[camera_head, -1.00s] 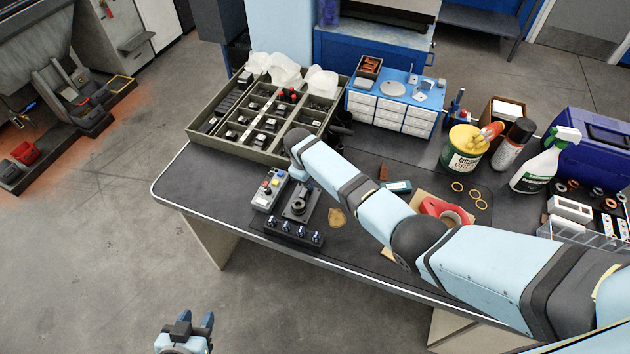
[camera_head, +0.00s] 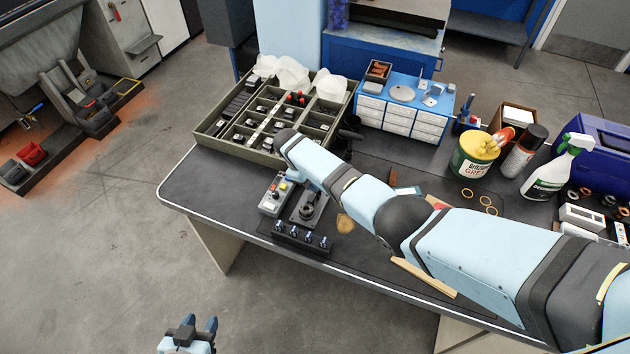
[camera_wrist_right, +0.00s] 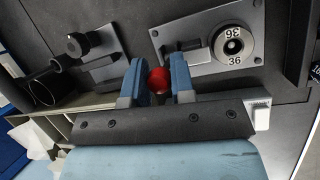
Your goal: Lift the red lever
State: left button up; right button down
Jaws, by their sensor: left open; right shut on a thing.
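The red lever's round red knob (camera_wrist_right: 159,80) shows in the right wrist view, between the two blue fingers of my right gripper (camera_wrist_right: 158,82). The fingers are closed on the knob. The lever's shaft and base are hidden. In the head view my right arm covers the right gripper and the lever. My left gripper (camera_head: 198,326) is at the bottom of the head view, open and empty, away from the bench over the floor.
A grey plate with a numbered dial (camera_wrist_right: 232,44) lies just beyond the right fingers. A plate with a black knob (camera_wrist_right: 80,44) is to its left. On the bench (camera_head: 200,183) stand a compartment tray (camera_head: 227,148), a blue drawer unit (camera_head: 405,107) and a grease tub (camera_head: 474,155).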

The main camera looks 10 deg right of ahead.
jog(key=c, duration=1)
grip_release()
jog(key=shift+o, duration=0.2)
jog(key=v, duration=1.3)
jog(key=shift+a+r, duration=0.15)
jog(key=shift+r, duration=0.2)
jog(key=shift+f, duration=0.1)
